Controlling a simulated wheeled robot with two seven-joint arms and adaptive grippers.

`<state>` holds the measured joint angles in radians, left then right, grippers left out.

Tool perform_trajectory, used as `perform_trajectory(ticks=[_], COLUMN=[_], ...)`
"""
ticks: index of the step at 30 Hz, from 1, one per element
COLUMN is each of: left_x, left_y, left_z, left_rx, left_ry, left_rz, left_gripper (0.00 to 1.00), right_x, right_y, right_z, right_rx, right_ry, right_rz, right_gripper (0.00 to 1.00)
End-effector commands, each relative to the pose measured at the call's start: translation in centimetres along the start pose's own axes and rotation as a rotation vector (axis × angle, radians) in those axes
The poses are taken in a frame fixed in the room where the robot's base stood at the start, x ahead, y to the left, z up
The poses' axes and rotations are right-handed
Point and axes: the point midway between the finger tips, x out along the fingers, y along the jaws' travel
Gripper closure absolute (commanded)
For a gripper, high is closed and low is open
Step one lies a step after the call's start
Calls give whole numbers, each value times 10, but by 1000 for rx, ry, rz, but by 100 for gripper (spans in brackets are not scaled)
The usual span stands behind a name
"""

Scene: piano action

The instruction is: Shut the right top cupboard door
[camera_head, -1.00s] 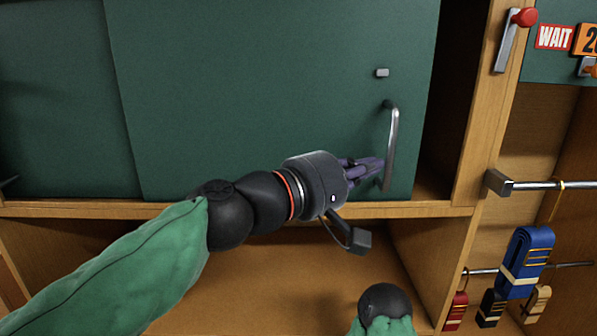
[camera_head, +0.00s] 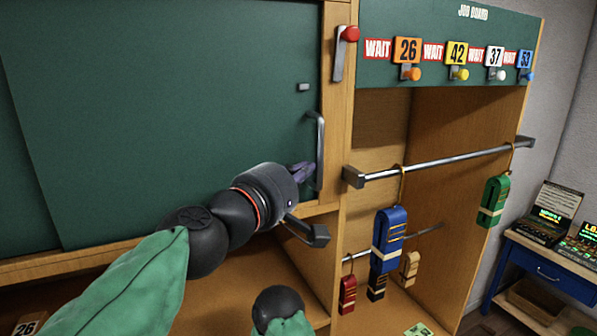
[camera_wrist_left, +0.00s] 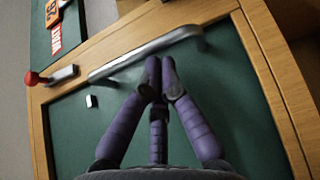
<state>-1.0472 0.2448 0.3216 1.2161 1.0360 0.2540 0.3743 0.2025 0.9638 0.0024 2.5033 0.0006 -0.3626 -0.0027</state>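The right top cupboard door (camera_head: 170,120) is a large green sliding panel with an upright metal bar handle (camera_head: 319,150) near its right edge. That edge meets the wooden post (camera_head: 340,120), with no dark gap showing between them. My left gripper (camera_head: 308,170) is at the left side of the handle's lower half. In the left wrist view its purple fingers (camera_wrist_left: 160,78) are drawn together, with nothing seen between them, tips against or very close to the handle bar (camera_wrist_left: 145,52). My right gripper is out of view.
A red-knobbed metal latch (camera_head: 345,50) is on the post. To the right are a job board (camera_head: 440,25), a metal rail (camera_head: 450,160) with hanging blue (camera_head: 390,235) and green (camera_head: 494,200) bundles, and a blue desk (camera_head: 550,270). An open shelf lies below the door.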

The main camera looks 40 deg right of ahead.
Motion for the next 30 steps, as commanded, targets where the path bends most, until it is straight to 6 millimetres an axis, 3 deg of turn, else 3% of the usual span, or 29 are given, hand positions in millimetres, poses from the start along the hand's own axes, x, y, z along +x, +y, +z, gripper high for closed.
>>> perform_trajectory(ticks=[7, 14, 24, 30], left_x=[-4, -23, -90, -114], left_y=[0, -2, -1, 0], left_z=[-5, -33, -29, -29], left_rx=[-1, -1, 0, -1], left_ry=[0, 8, 5, 4], left_rz=[1, 3, 3, 2], left_gripper=[100, 100, 100, 100], right_x=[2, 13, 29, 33], right_y=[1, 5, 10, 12], right_z=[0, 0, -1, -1], right_rx=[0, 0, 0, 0], right_ry=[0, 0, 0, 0], right_rz=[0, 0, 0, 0], right_gripper=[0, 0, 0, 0])
